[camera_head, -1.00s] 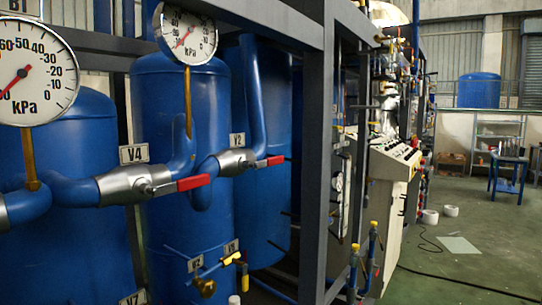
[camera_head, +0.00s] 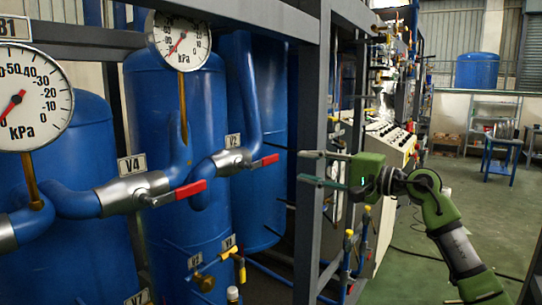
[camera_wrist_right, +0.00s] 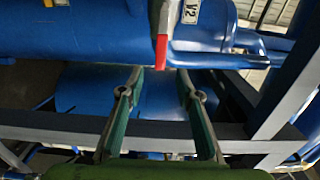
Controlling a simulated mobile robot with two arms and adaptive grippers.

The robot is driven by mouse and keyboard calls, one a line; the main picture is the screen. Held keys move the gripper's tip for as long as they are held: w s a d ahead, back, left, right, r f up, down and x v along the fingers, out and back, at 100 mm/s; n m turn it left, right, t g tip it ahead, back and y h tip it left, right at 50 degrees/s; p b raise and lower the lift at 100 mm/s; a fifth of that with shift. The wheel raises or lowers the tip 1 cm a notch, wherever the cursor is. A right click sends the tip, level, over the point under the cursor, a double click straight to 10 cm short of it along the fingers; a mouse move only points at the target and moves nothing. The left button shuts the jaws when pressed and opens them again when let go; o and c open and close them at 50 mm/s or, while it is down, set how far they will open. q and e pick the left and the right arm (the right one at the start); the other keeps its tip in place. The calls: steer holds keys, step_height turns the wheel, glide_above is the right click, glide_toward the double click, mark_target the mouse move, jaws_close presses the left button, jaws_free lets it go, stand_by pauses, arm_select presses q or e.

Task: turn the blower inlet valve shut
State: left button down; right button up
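Two silver pipe valves with red lever handles show in the head view. The V4 valve (camera_head: 132,189) has its red lever (camera_head: 190,189) pointing right along the pipe. The V2 valve (camera_head: 231,161) also has its red lever (camera_head: 269,160) pointing right. Which of them is the blower inlet valve is not marked. My right gripper (camera_head: 303,167) is open and empty, to the right of the V2 lever and apart from it in the picture. In the right wrist view, my right gripper's fingertips (camera_wrist_right: 159,72) are spread, with a red lever (camera_wrist_right: 161,50) beyond them beside the V2 label.
A grey frame post (camera_head: 309,200) stands right by my right gripper. Blue tanks (camera_head: 180,120) and two round gauges (camera_head: 32,100) fill the left. Small yellow-handled valves (camera_head: 236,258) sit low. A control panel (camera_head: 388,140) stands behind my right arm. Open green floor (camera_head: 480,200) lies right.

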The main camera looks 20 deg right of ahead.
mark_target(272, 161)
steer(key=p+x, duration=0.2)
steer(key=x, duration=0.3)
steer(key=p+x, duration=0.2)
steer(key=x, duration=0.3)
steer(key=shift+a+r+p, duration=0.15)
steer(key=shift+r+p, duration=0.05)
steer(key=shift+p, duration=0.1)
steer(key=shift+w+a+f, duration=0.15)
steer(key=shift+w+a, duration=0.25)
steer(key=shift+w, duration=0.2)
steer(key=shift+f, duration=0.1)
jaws_close()
